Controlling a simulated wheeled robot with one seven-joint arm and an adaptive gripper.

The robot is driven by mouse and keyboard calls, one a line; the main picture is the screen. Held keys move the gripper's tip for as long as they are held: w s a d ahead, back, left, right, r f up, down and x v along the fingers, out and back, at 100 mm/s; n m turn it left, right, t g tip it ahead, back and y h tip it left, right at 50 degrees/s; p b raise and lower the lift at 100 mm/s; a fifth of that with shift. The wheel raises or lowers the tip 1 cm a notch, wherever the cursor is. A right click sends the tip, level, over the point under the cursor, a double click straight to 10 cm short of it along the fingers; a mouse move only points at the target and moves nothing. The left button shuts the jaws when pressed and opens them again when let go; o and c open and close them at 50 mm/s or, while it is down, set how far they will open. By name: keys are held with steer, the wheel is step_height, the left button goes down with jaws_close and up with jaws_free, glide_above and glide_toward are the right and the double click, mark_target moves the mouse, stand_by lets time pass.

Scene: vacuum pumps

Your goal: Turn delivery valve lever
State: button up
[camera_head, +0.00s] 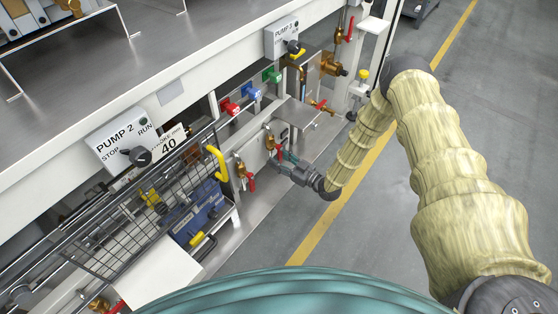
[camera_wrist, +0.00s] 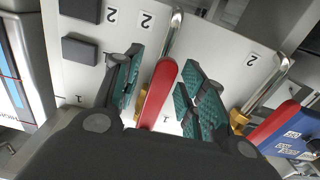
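A red valve lever (camera_wrist: 157,94) shows in the wrist view in front of a pale panel, with a brass fitting at its lower end. My gripper (camera_wrist: 160,88) is open, with one teal-padded finger on each side of this lever. In the head view my gripper (camera_head: 284,164) is at the panel beside a brass valve (camera_head: 269,141). The lever there is partly hidden by the fingers. No label names which valve is the delivery valve.
Another red lever (camera_head: 251,182) hangs left of my gripper, below a yellow handle (camera_head: 216,162). Red, blue and green tagged handles (camera_head: 251,93) are above. A wire basket (camera_head: 140,215) and PUMP 2 switch box (camera_head: 125,140) stand left. The floor (camera_head: 350,210) is clear to the right.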

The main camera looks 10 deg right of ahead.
steer(key=shift+s+d, duration=0.2)
steer(key=shift+s, duration=0.05)
steer(key=shift+s+d+p, duration=0.4)
steer(key=shift+s, duration=0.1)
stand_by(0.5)
steer(key=p+v, duration=0.2)
steer(key=v, duration=0.4)
stand_by(0.4)
stand_by(0.4)
